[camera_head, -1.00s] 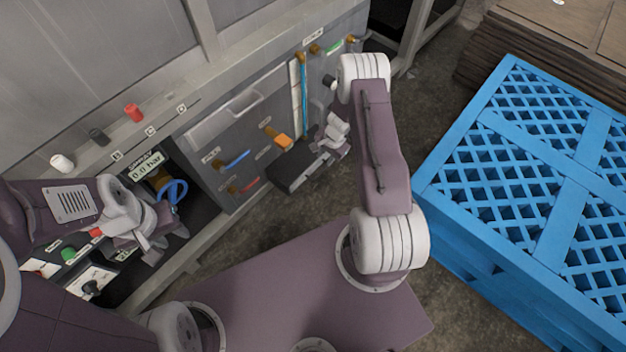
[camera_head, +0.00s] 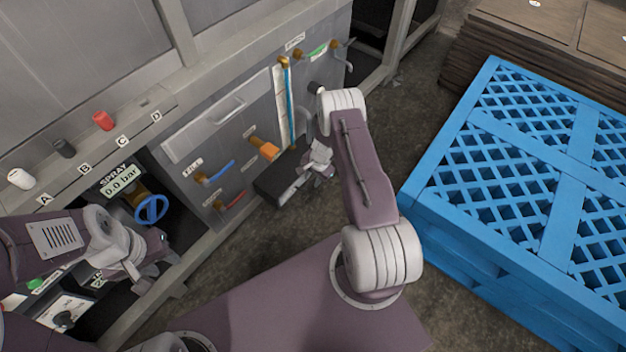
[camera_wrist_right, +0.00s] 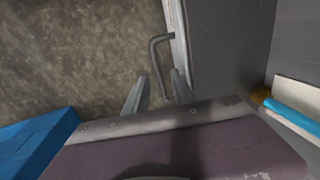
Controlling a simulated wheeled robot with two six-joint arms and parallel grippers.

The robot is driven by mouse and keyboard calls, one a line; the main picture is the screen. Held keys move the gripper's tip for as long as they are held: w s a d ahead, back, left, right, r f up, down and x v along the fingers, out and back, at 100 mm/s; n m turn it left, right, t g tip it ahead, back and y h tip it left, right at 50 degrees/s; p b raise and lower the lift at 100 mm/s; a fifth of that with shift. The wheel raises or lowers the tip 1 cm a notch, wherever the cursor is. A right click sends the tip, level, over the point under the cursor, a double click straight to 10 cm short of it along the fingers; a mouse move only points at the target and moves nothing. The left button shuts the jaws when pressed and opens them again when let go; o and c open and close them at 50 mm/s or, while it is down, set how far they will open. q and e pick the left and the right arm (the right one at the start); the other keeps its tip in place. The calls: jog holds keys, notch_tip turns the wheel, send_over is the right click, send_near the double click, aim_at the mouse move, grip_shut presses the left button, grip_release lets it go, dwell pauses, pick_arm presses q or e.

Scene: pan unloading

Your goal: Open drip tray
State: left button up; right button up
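A dark, low box that looks like the drip tray (camera_head: 268,187) juts out at the foot of the machine front, below the orange valve. My right gripper (camera_head: 292,188) is over its outer end and hides part of it. In the right wrist view a grey bent-bar handle (camera_wrist_right: 152,62) stands off a pale edge (camera_wrist_right: 177,42). My right gripper (camera_wrist_right: 160,88) is open there, its two fingers apart with the handle's end appearing between them. Contact cannot be told. My left gripper (camera_head: 150,270) is at the lower left, apart from the tray; its fingers are unclear.
A blue lattice crate (camera_head: 415,220) stands on the right; its corner shows in the wrist view (camera_wrist_right: 35,140). A blue pipe (camera_head: 290,105), an orange valve (camera_head: 266,150) and a blue handwheel (camera_head: 152,209) are on the machine. Bare floor (camera_head: 245,240) lies before it.

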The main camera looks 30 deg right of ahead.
grip_shut()
dwell(1.4)
